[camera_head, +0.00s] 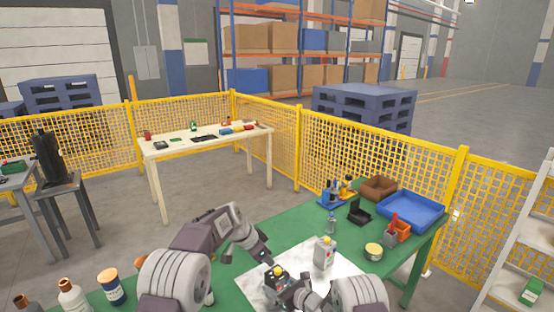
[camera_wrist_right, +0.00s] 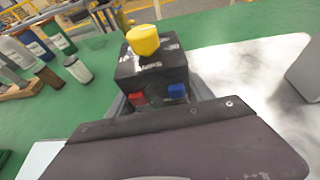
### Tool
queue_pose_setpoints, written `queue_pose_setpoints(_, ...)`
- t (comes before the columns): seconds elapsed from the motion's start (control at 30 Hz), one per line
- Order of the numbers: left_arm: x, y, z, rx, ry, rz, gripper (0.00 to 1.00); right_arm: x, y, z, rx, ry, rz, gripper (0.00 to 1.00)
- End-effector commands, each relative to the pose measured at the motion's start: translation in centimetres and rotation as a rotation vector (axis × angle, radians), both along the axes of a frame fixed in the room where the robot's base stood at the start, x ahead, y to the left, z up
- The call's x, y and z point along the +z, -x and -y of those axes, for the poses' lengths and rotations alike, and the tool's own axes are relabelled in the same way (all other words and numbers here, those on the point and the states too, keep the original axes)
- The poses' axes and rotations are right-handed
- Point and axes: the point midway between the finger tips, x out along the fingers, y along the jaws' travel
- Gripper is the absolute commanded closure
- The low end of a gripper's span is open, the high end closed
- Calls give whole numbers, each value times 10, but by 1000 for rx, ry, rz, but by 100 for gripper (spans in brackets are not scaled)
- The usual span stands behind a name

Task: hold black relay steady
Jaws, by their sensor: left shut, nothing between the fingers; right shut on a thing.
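The black relay (camera_head: 275,283) is a small black box with a yellow knob on top, at the front of the white mat (camera_head: 345,265). In the right wrist view the relay (camera_wrist_right: 153,72) fills the middle, with a red and a blue terminal low on its near face. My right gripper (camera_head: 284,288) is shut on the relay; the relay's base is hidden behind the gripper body. My left gripper (camera_head: 266,259) is shut and empty, just above and behind the relay, apart from it as far as I can tell.
A yellow-topped tin (camera_head: 374,251), an orange holder (camera_head: 400,231) and a blue tray (camera_head: 411,211) are farther right. Bottles (camera_head: 72,296) line the table's left side.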

Motion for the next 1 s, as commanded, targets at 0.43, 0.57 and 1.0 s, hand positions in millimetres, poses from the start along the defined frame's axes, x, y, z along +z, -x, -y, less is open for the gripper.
queue_pose_setpoints(0.43,6,0,0,0,-2,-1,100,0,-1,1,-2,-1,1,32)
queue_pose_setpoints(0.57,5,0,0,0,-2,-1,100,0,-1,1,-2,-1,1,15)
queue_pose_setpoints(1.0,5,0,0,0,-2,-1,100,12,19,18,-5,-1,-2,15)
